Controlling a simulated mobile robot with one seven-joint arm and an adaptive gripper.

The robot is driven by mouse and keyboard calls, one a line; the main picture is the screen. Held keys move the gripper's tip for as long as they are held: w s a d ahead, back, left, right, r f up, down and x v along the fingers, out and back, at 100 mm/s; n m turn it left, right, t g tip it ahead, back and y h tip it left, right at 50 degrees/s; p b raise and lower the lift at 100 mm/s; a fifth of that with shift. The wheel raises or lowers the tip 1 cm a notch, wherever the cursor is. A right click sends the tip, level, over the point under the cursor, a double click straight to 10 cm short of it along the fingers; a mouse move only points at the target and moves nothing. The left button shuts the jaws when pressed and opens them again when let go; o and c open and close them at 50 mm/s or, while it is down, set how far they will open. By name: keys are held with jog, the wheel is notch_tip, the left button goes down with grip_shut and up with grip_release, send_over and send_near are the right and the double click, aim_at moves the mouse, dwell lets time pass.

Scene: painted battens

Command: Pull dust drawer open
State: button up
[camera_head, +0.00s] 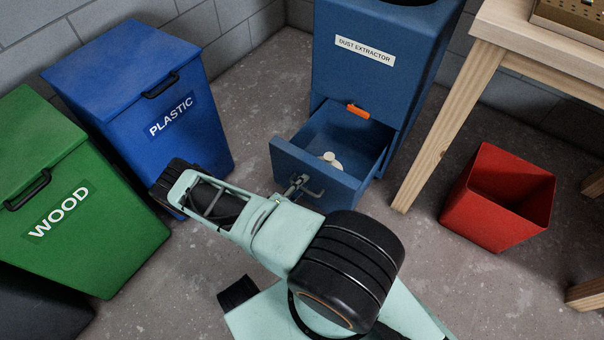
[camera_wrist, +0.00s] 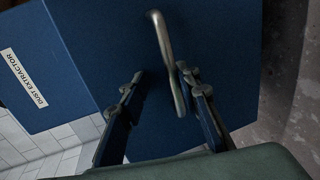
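The blue dust drawer (camera_head: 308,181) stands pulled out from the lower part of the dust extractor (camera_head: 345,75), and its inside shows. A small white object (camera_head: 331,161) lies in it. The metal bar handle (camera_wrist: 166,50) is on the drawer's front. In the wrist view my gripper (camera_wrist: 160,83) is open, its two fingers well apart. The handle's end lies close to the right finger; I cannot tell if they touch. In the head view my gripper (camera_head: 298,184) is at the drawer front beside the handle, partly hidden by my arm.
An orange latch (camera_head: 357,111) is on the cabinet above the drawer. A blue plastic bin (camera_head: 150,110) and a green wood bin (camera_head: 75,210) stand left. A red bin (camera_head: 490,210) and a wooden table (camera_head: 440,135) stand right.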

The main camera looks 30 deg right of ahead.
aim_at(307, 164)
jog(key=o, duration=1.7)
jog(key=r, duration=0.8)
jog(key=shift+w+d, duration=0.25)
jog(key=shift+d, duration=0.1)
jog(key=shift+c, duration=0.2)
jog(key=shift+o, duration=0.2)
jog(key=shift+r, duration=0.35)
jog(key=shift+a+r, duration=0.15)
jog(key=shift+r, duration=0.15)
jog(key=c, duration=0.7)
jog(key=shift+s+f, duration=0.1)
jog(key=shift+f, duration=0.05)
jog(key=c, duration=1)
jog(key=shift+f, duration=0.25)
